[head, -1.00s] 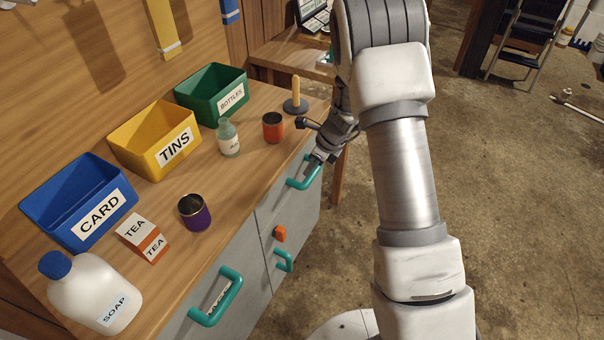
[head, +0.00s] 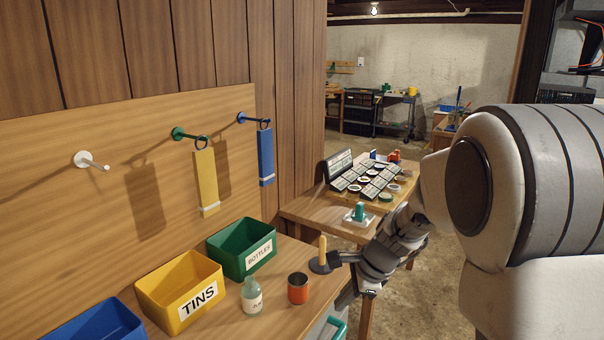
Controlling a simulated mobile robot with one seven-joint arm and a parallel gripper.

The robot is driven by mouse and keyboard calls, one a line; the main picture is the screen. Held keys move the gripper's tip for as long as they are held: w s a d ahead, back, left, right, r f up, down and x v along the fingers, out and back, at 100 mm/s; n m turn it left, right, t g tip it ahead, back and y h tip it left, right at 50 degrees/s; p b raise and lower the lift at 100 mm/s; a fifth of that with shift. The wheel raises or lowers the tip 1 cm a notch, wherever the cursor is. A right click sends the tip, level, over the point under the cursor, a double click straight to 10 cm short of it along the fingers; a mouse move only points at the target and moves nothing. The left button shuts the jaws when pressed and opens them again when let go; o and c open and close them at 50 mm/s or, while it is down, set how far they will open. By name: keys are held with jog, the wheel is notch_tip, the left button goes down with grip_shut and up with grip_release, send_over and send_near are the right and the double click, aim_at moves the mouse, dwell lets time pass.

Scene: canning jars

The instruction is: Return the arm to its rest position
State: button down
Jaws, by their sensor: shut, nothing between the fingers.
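My arm (head: 510,190) fills the right side of the head view, with its large shoulder part closest to the camera. The forearm and wrist (head: 398,245) reach down and left, past the right end of the wooden bench. My gripper (head: 369,291) is at the lower end, small and dark, pointing down beside the bench's corner. It is shut and empty. A teal drawer handle (head: 336,328) shows below and left of it, with a gap between them in the picture.
A green bottles bin (head: 240,262), yellow tins bin (head: 160,290), glass bottle (head: 251,297), orange cup (head: 298,289) and upright wooden peg (head: 322,252) stand on the bench. A side table (head: 310,212) holding jar lids and a case is behind the wrist. Open floor (head: 440,290) lies right of the bench.

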jog(key=s+d+r+n+t+h+p, duration=0.1)
jog(key=s+d+r+n+h+p, duration=0.1)
jog(key=s+r+n, duration=0.6)
jog(key=s+d+r+n+t+h+p, duration=0.1)
jog(key=s+d+r+n+h+p, duration=0.1)
jog(key=s+r+n, duration=0.7)
jog(key=s+d+r+p, duration=0.1)
jog(key=s+r, duration=0.1)
jog(key=s, duration=0.4)
jog(key=shift+s+d+r+n+t, duration=0.15)
jog(key=shift+s+n+t, duration=0.1)
jog(key=shift+n+t, duration=0.05)
